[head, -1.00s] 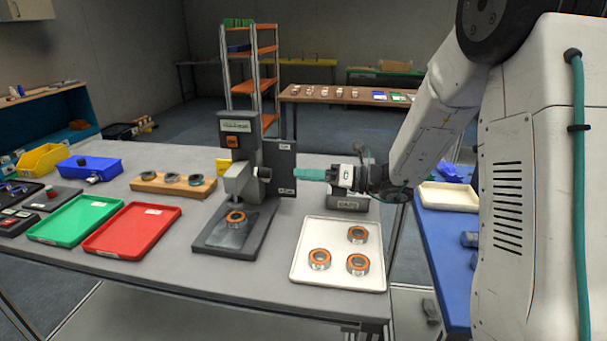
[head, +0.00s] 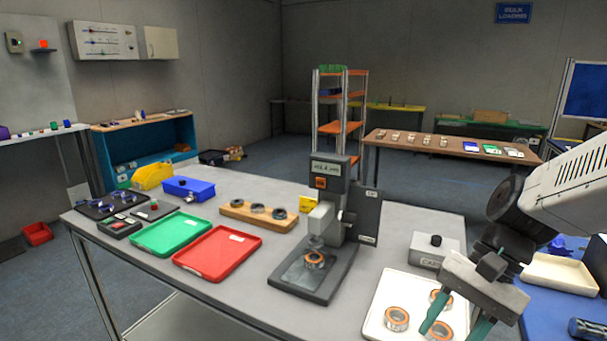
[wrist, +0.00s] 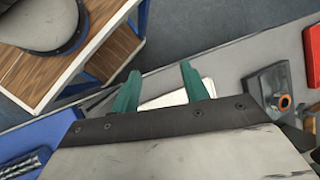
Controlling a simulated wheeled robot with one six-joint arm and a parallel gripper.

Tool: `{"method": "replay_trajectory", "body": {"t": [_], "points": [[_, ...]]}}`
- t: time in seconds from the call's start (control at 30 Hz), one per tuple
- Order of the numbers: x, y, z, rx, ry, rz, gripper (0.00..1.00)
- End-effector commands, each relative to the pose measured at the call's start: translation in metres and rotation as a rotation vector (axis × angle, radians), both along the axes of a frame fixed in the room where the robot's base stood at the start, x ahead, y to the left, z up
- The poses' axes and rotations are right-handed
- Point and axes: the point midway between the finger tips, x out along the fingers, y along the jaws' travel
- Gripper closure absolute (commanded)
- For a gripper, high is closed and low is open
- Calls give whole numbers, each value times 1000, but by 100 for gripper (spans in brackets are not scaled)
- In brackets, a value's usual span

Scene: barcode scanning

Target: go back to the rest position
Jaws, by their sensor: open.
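My gripper (head: 452,328) is at the lower right of the head view, with its green fingers apart and nothing between them. In the head view it hangs in front of the white tray (head: 374,325), which holds orange-rimmed bearing rings (head: 397,319), and partly hides them. In the wrist view my gripper (wrist: 158,84) shows two spread green fingers, with a piece of a white tray (wrist: 172,99) behind them. One ring (head: 314,259) sits on the plate of the grey press-like station (head: 322,284), under its spindle.
A red tray (head: 217,254), a green tray (head: 170,235) and a wooden block (head: 258,216) with dark rings stand left of the station. A grey box (head: 435,250) stands behind the white tray. A blue table (head: 550,305) with a cream tray (head: 560,273) is at right.

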Motion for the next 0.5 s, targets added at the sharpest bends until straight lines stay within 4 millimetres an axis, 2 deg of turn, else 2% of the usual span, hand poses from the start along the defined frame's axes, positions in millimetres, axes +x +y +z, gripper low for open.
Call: {"method": "replay_trajectory", "body": {"t": [0.1,0.23,0.37,0.5], "points": [[-29,-20,11,-145,-139,209,55],[-52,-41,24,-296,-266,395,55],[-68,-54,37,-413,-363,488,55],[-78,-54,50,-457,-441,513,55]]}}
